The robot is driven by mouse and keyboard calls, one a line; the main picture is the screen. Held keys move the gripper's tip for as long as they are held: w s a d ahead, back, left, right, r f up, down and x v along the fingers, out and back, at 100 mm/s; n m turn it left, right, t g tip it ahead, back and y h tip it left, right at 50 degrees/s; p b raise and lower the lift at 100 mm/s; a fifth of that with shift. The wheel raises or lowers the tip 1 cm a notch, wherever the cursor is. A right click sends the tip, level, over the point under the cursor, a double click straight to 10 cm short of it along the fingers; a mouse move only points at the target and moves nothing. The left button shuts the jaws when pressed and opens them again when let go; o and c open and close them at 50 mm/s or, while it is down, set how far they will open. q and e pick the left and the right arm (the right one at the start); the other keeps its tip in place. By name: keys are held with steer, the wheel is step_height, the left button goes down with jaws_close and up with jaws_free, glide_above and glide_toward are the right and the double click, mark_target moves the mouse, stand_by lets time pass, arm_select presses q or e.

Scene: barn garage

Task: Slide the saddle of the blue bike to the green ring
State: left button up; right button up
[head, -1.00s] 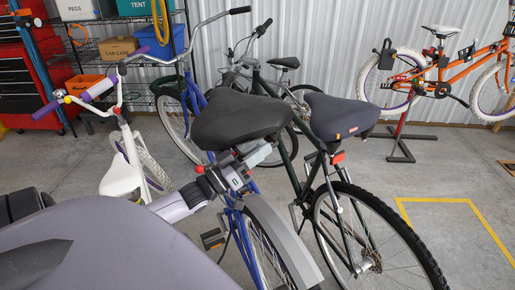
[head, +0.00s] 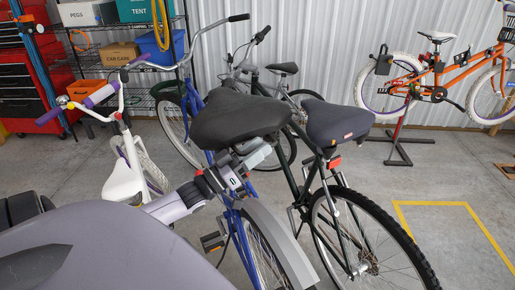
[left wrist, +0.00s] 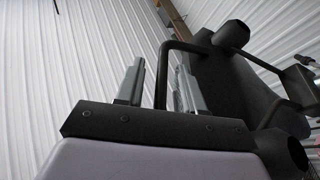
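The blue bike (head: 234,222) stands in the middle of the head view with a broad black saddle (head: 238,118). My left gripper (head: 258,155) reaches in from the left, just below this saddle. In the left wrist view, the gripper's two grey fingers (left wrist: 160,68) stand apart on either side of a dark bent rod (left wrist: 182,46) under the saddle's dark underside (left wrist: 225,80). A gap shows between the left finger and the rod, so the gripper looks open around it. I cannot see a green ring; the seat post is largely hidden by the gripper. My right gripper is out of view.
A dark green bike (head: 338,225) with a dark blue-grey saddle (head: 338,121) stands close on the right. A white bike (head: 124,178) is at left, another bike (head: 283,68) behind. An orange bike (head: 435,75) hangs on a stand.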

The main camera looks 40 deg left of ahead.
arm_select(q)
steer(key=v, duration=0.6)
steer(key=shift+s+b, duration=0.35)
steer(key=shift+b, duration=0.1)
steer(key=shift+a, duration=0.1)
